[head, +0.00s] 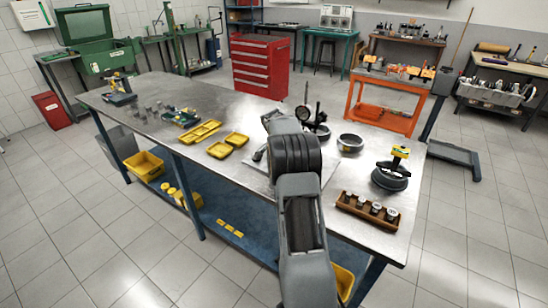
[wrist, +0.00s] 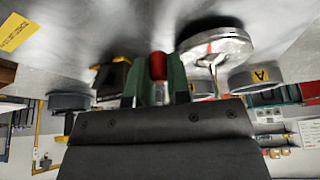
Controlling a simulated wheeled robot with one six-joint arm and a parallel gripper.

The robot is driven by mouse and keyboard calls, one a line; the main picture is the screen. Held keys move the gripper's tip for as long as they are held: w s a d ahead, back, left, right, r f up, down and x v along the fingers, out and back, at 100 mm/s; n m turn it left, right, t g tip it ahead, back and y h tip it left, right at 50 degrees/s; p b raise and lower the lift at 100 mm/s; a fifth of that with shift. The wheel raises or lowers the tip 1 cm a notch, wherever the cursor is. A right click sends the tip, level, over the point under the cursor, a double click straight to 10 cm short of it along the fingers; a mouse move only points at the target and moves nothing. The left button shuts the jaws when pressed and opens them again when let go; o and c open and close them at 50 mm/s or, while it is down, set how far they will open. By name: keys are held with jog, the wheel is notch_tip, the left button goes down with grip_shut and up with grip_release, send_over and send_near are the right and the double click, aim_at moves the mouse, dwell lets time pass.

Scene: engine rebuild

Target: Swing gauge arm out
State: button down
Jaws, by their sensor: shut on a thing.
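A dial gauge stand (head: 306,112) rises from the metal table behind my arm in the head view, with an upright post and a small round dial. In the wrist view my gripper (wrist: 160,88) has green fingers shut on a red knob (wrist: 158,66). I cannot tell how the knob joins the gauge arm. A silver disc (wrist: 215,44) with a red mark and a thin stem is right of the fingers, apart from them. In the head view my own arm hides the gripper and the knob.
The metal table (head: 262,106) carries yellow trays (head: 200,132), a metal ring (head: 350,143), a dark round part with a yellow-green top (head: 391,175) and a wooden rack of cylinders (head: 367,210). A red tool chest (head: 259,66) and an orange bench (head: 382,112) stand behind.

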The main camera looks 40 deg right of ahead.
jog(key=shift+d, duration=0.1)
dwell(0.4)
jog(key=c, duration=1.2)
grip_release()
jog(key=shift+o, duration=0.6)
jog(key=shift+w, duration=0.1)
jog(key=v, duration=1.3)
jog(key=shift+r+b, duration=0.4)
